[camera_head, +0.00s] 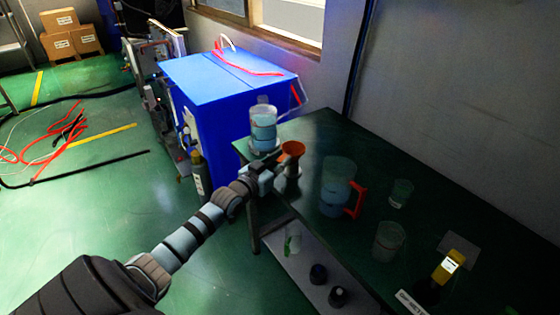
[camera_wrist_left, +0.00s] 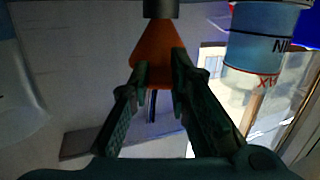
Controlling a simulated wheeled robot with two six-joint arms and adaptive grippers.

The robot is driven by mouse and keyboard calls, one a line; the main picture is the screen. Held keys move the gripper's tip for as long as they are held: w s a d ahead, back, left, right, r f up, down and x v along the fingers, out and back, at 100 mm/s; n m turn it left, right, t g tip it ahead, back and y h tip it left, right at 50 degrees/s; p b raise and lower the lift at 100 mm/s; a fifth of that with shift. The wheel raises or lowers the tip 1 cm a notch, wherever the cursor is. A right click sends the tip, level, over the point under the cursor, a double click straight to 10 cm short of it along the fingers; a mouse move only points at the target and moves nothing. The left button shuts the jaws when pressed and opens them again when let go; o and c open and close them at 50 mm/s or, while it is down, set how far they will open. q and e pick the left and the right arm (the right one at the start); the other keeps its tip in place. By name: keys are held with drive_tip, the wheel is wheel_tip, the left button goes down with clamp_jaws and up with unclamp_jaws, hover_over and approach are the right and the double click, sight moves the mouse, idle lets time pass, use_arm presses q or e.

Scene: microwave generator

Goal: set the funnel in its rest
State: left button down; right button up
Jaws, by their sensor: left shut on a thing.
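The orange funnel (camera_head: 293,149) is at the near left part of the dark green table, wide mouth up in the head view. My left gripper (camera_head: 275,167) reaches it from the left and is shut on it. In the left wrist view the fingers (camera_wrist_left: 160,75) pinch the wide part of the orange cone (camera_wrist_left: 158,43). A dark grey cylinder (camera_wrist_left: 160,8) meets the funnel's narrow end there. In the head view a brownish-grey body (camera_head: 292,168) shows just below the funnel; I take it for the rest, but cannot tell how the funnel is seated. My right gripper is out of view.
A blue-filled labelled vessel (camera_head: 263,128) stands behind the funnel; it also shows in the left wrist view (camera_wrist_left: 262,45). A jug (camera_head: 337,185) with a red handle, clear beakers (camera_head: 389,241) and a yellow item (camera_head: 450,264) stand rightward. A blue cabinet (camera_head: 230,85) adjoins the table.

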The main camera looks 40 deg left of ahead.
use_arm(q)
drive_tip(key=shift+f, duration=0.25)
drive_tip(key=c, duration=1.4)
unclamp_jaws()
wheel_tip(320, 180, up, 10)
drive_tip(key=shift+r, duration=0.1)
